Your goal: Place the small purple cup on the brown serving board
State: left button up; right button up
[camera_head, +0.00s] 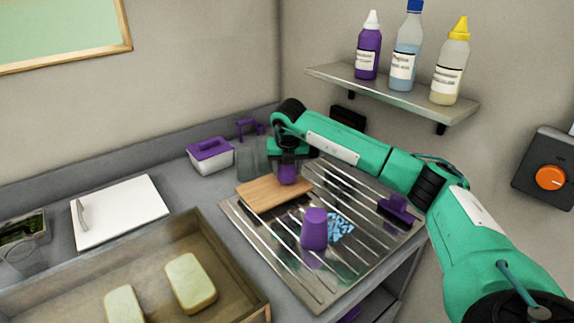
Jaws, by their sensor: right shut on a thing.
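My right gripper (288,162) reaches in from the right and points down. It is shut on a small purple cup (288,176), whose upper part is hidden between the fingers. The cup is upright at the right end of the brown serving board (264,196). I cannot tell whether its base touches the board or hangs just above it. The board lies on the back left part of a metal drying rack (352,262). My left gripper is not in view.
A larger purple cup (314,228) stands on the rack, with a blue patterned item (341,229) beside it. A purple-handled tool (398,209) lies at the rack's right. A purple-lidded container (210,155) stands behind. A shelf (395,97) holds bottles.

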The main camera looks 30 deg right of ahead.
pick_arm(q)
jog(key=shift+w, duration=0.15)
pick_arm(e)
jog(key=shift+f, duration=0.15)
pick_arm(q)
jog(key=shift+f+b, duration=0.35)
jog(key=shift+b, duration=0.05)
pick_arm(e)
jog(key=shift+f, duration=0.6)
jog(key=o, duration=1.2)
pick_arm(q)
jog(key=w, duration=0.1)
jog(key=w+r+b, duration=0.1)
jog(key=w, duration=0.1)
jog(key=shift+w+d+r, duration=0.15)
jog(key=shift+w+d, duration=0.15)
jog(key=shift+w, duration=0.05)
pick_arm(e)
jog(key=v, duration=1.4)
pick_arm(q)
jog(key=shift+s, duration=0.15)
pick_arm(e)
jog(key=shift+f, duration=0.1)
